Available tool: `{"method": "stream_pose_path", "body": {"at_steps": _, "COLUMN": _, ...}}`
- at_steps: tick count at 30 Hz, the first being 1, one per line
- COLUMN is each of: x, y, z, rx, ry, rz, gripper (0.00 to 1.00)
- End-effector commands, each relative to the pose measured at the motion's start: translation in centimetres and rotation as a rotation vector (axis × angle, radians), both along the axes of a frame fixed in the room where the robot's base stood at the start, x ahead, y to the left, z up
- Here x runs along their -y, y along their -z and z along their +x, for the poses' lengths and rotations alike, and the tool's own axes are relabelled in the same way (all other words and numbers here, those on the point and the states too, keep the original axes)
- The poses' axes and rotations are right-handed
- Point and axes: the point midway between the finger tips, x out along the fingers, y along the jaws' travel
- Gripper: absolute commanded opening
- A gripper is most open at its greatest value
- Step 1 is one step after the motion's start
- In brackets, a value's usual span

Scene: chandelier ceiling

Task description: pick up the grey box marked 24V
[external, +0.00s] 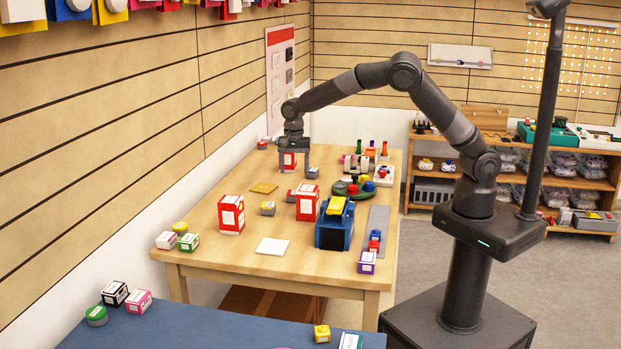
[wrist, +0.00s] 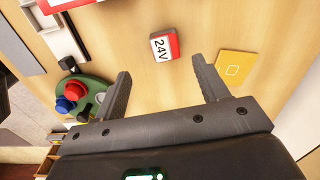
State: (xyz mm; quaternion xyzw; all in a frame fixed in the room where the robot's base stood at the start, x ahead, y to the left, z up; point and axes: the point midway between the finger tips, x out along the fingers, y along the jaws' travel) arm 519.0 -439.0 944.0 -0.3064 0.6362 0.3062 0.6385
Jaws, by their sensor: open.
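In the wrist view a small box marked 24V (wrist: 164,46) lies on the wooden table. I cannot tell whether that is the 24V box.
A yellow square plate (wrist: 235,65) lies right of the box. A green round base (wrist: 90,92) with red and blue knobs lies left. Tall red boxes (external: 231,214) and a blue-and-yellow device (external: 335,224) stand nearer the front. Bare tabletop surrounds the white square (external: 272,246).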

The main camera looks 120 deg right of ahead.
Motion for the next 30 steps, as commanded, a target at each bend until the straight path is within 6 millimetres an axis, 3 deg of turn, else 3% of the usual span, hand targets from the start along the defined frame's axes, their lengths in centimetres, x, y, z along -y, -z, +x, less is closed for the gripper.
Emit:
{"method": "stream_pose_path", "body": {"at_steps": 5, "x": 0.4, "y": 1.5, "z": -0.1, "rx": -0.004, "ry": 0.015, "rz": 0.000, "gripper": 0.67}}
{"method": "stream_pose_path", "body": {"at_steps": 12, "x": 0.4, "y": 5.2, "z": -0.2, "rx": -0.006, "ry": 0.013, "rz": -0.001, "gripper": 0.67}}
{"method": "stream_pose_path", "body": {"at_steps": 19, "x": 0.7, "y": 6.9, "z": -0.2, "rx": -0.004, "ry": 0.013, "rz": 0.000, "gripper": 0.67}}
{"method": "stream_pose_path", "body": {"at_steps": 27, "x": 1.4, "y": 10.7, "z": -0.3, "rx": -0.004, "ry": 0.012, "rz": 0.000, "gripper": 0.67}}
{"method": "stream_pose_path", "body": {"at_steps": 30, "x": 1.4, "y": 11.0, "z": -0.2, "rx": -0.002, "ry": 0.011, "rz": -0.002, "gripper": 0.67}}
